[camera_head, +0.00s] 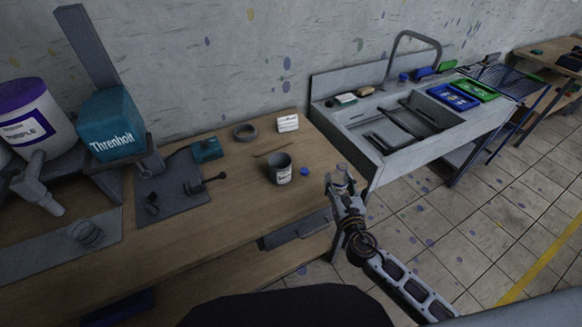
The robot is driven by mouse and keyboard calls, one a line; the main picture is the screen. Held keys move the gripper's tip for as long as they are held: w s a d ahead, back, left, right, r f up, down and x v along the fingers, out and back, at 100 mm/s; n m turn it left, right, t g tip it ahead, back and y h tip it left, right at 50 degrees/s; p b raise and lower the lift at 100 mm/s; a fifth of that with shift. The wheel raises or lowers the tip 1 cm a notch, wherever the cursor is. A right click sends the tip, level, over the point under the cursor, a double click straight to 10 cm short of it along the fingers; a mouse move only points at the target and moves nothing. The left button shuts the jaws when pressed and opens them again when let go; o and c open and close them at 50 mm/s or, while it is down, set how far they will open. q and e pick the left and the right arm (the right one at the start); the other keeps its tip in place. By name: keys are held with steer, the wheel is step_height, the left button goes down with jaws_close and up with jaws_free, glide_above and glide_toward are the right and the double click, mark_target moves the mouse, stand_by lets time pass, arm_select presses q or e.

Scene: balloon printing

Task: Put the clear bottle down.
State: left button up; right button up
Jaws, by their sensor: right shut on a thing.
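My right gripper (341,182) is at the right end of the wooden workbench, by its edge. It is shut on a small pale, see-through thing, which looks like the clear bottle (343,172). The fingers hide part of the bottle, and it is too small to make out in full. I cannot tell whether its base touches anything. My left gripper is not in view.
On the workbench (232,207) stand a dark cup with a label (280,170), a blue cap (304,171), a tape ring (245,132) and a white box (288,123). A grey sink (375,158) stands behind my gripper.

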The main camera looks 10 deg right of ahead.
steer(key=w+a+r+b, duration=0.1)
steer(key=w+r+b, duration=0.2)
steer(key=w+r, duration=1.2)
steer(key=w+f+n+y+b, duration=0.1)
steer(key=w+f, duration=0.4)
steer(key=f, duration=0.7)
steer(key=shift+w+a+f+y, duration=0.15)
steer(key=shift+w+f+y, duration=0.05)
steer(key=shift+f+y, duration=0.15)
